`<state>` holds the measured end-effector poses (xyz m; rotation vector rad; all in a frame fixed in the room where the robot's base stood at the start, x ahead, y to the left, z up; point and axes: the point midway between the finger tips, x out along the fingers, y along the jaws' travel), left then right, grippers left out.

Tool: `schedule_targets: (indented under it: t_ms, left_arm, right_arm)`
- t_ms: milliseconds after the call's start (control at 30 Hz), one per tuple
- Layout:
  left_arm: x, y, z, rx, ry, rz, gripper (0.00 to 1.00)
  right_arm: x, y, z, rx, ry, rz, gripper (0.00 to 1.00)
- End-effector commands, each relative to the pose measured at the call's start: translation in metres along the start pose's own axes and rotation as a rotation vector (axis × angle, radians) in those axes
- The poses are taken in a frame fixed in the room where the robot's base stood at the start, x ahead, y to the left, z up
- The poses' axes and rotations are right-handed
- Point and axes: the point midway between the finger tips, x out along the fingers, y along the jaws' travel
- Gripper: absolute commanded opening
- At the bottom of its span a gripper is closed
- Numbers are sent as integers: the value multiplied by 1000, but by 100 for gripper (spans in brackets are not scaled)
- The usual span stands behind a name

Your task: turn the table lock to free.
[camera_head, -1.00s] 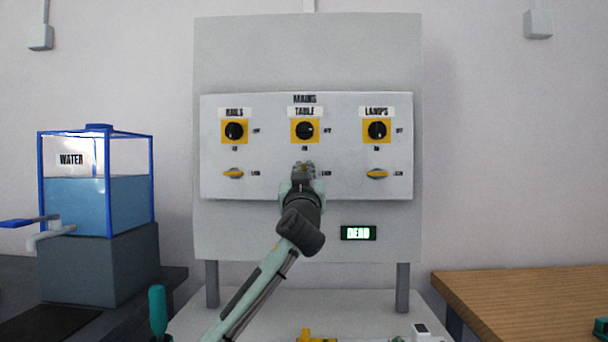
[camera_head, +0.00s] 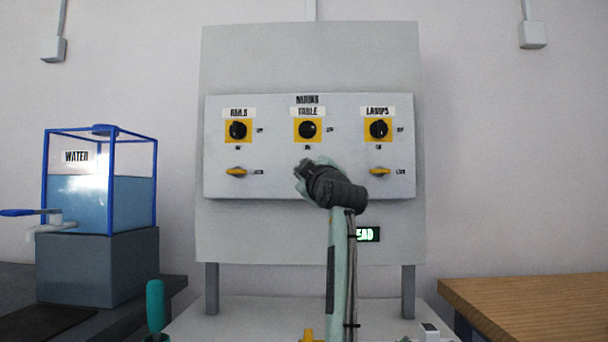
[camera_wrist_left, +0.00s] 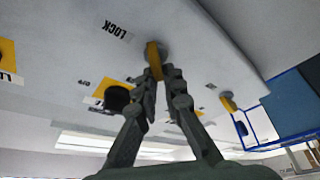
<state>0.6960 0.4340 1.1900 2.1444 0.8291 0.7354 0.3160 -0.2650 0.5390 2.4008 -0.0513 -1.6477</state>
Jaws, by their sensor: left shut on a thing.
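The table lock's yellow lever (camera_wrist_left: 153,60) sits between the fingers of my left gripper (camera_wrist_left: 162,72) in the left wrist view. The gripper is shut on it. The lever runs nearly straight down that picture, while the LOCK label (camera_wrist_left: 118,30) lies beside its base. In the head view my left gripper (camera_head: 302,168) is at the panel below the TABLE knob (camera_head: 308,130). My wrist hides the lever and its label there. The right gripper is not in view.
The RAILS lock (camera_head: 236,172) and LAMPS lock (camera_head: 379,171) flank my gripper, with levers lying level. Knobs (camera_head: 238,130) (camera_head: 378,129) sit above them. A display (camera_head: 369,235) is partly covered by my arm. The water tank (camera_head: 98,205) stands left, a wooden table (camera_head: 530,295) right.

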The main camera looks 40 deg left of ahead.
Motion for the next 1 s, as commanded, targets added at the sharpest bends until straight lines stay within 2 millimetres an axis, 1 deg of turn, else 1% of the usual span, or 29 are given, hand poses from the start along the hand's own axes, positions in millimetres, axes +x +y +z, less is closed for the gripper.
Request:
schedule_targets:
  t_ms: [33, 133, 200, 367, 600, 800, 1000]
  left_arm:
    - [-1, -1, 8, -43, -16, -23, 0]
    - [0, -1, 7, -129, -16, -60, 0]
    - [0, 0, 6, -191, -15, -85, 0]
    - [0, 0, 6, -324, -14, -141, 0]
    - [0, -1, 6, -491, -13, -208, 0]
    - [0, -1, 5, -585, -11, -244, 0]
    - [0, -2, 6, -634, -11, -263, 0]
  right_arm:
    - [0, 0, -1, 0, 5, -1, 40]
    - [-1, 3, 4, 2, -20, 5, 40]
    - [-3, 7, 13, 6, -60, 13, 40]
    - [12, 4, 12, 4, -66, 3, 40]
    - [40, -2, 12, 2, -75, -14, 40]
    - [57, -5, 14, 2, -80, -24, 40]
    - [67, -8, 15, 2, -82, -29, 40]
